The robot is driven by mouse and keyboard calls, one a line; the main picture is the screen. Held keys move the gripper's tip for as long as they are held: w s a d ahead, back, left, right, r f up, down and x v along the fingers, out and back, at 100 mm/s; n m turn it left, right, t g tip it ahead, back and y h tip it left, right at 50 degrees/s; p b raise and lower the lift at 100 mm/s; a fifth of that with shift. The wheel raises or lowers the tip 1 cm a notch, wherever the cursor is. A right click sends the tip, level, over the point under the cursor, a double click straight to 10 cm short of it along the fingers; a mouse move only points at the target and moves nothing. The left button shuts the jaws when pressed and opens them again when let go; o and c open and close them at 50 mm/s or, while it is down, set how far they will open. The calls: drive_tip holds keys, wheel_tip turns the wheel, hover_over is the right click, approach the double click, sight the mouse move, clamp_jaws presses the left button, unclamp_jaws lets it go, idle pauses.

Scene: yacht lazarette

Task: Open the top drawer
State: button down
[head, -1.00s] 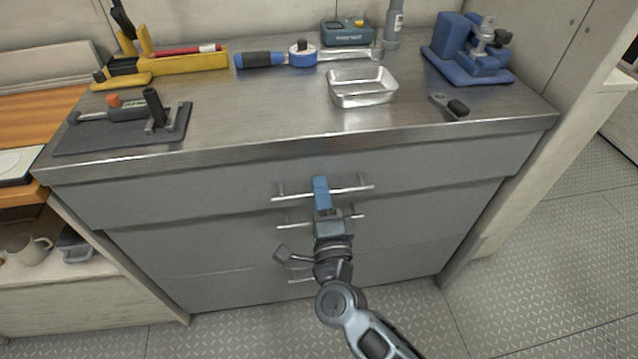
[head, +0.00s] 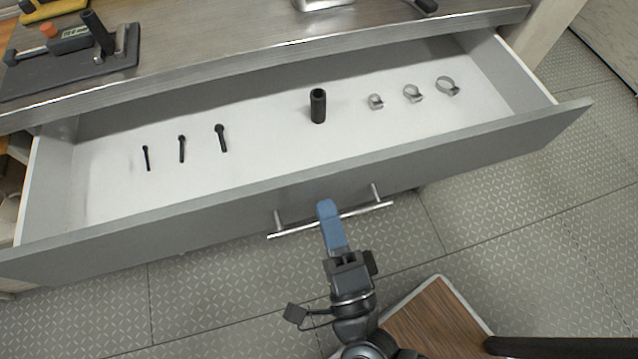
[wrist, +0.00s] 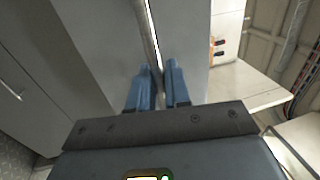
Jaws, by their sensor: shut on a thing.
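The top drawer (head: 200,222) is pulled well out from under the metal worktop in the head view, and its white inside shows. Its bar handle (head: 365,210) runs across the grey front on two posts. My gripper (head: 327,208) is shut on this handle near its middle. In the wrist view, the blue fingertips (wrist: 158,82) stand on either side of the bar handle (wrist: 151,35), close against the grey drawer front.
In the drawer lie several bolts (head: 182,148), a black socket (head: 318,105) and hose clamps (head: 412,93). A dark tool on a pad (head: 85,50) sits on the worktop (head: 210,55). Patterned floor (head: 480,215) is open at the right.

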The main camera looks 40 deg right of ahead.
drive_tip(key=shift+v, duration=1.15)
drive_tip(key=shift+r, duration=0.1)
drive_tip(key=c, duration=1.3)
unclamp_jaws()
drive_tip(key=shift+c, duration=0.2)
drive_tip(key=b+v, duration=0.1)
drive_tip(key=v, duration=0.6)
drive_tip(key=shift+s, duration=0.35)
drive_tip(key=s+d+r+n+g+y+p, duration=0.1)
drive_tip(key=d+r+n, duration=0.4)
drive_tip(key=n, duration=0.5)
drive_tip(key=s+d+r+n+g+y+p, duration=0.1)
drive_tip(key=s+d+r+n+g+y, duration=0.2)
drive_tip(key=s+d+r+n+y, duration=0.2)
wheel_tip(320, 180, up, 3)
drive_tip(key=s+d+n, duration=0.1)
drive_tip(key=n, duration=0.5)
drive_tip(key=shift+s+n, duration=0.15)
drive_tip(key=shift+n, duration=0.15)
